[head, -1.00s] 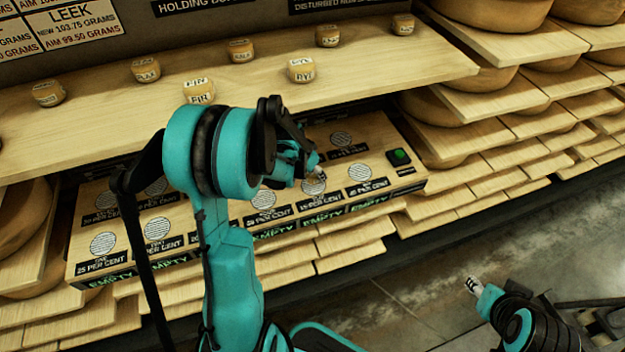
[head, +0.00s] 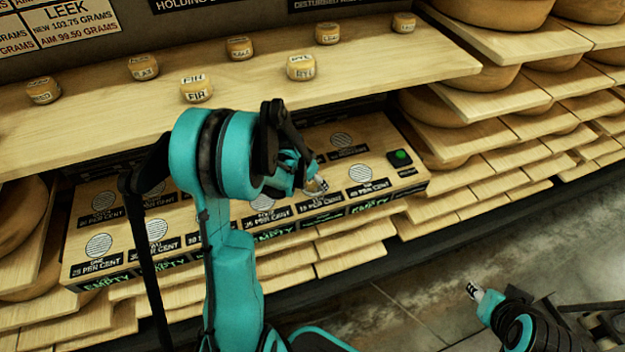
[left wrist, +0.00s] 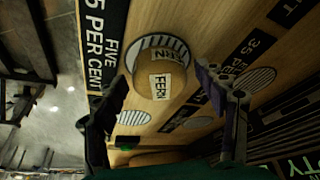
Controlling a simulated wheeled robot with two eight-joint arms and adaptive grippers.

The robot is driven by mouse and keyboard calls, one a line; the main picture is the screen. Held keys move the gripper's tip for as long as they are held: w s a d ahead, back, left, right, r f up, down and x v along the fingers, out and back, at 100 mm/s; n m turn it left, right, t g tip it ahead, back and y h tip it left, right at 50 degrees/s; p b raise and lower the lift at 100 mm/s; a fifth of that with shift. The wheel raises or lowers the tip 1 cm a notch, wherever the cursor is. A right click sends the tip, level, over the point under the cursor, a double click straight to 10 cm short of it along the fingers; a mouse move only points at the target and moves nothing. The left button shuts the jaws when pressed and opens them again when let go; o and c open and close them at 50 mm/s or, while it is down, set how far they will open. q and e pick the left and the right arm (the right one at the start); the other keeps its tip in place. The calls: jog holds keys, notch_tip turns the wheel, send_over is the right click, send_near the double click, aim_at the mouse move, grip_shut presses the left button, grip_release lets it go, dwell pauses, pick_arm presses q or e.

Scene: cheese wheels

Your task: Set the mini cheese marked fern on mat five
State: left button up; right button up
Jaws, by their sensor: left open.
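The mini cheese marked fern (left wrist: 160,82) is a small yellow-brown round with white labels. In the left wrist view it sits on the round striped mat five (left wrist: 150,42), off centre, with part of the stripes showing past its edge. The label FIVE lies beside the mat. My left gripper (left wrist: 161,78) is open, with one finger on each side of the cheese and a gap at both. In the head view my left gripper (head: 314,184) is low over the front row of mats and hides mat five and most of the cheese. My right gripper (head: 475,292) is far off at lower right, its jaws unclear.
A wooden board (head: 130,263) holds two rows of striped mats with percent labels and a green button (head: 399,157) at its right end. Above it a shelf (head: 400,70) carries several other mini cheeses, one marked fir (head: 196,88). Large cheese wheels on planks stand at right.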

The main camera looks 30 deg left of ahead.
pick_arm(q)
jog(key=p+v, duration=0.3)
jog(key=v, duration=0.4)
jog(key=shift+r, duration=0.35)
pick_arm(e)
notch_tip(320, 180, up, 4)
jog(key=shift+f, duration=0.25)
pick_arm(q)
jog(key=shift+s+f, duration=0.1)
jog(key=shift+s, duration=0.1)
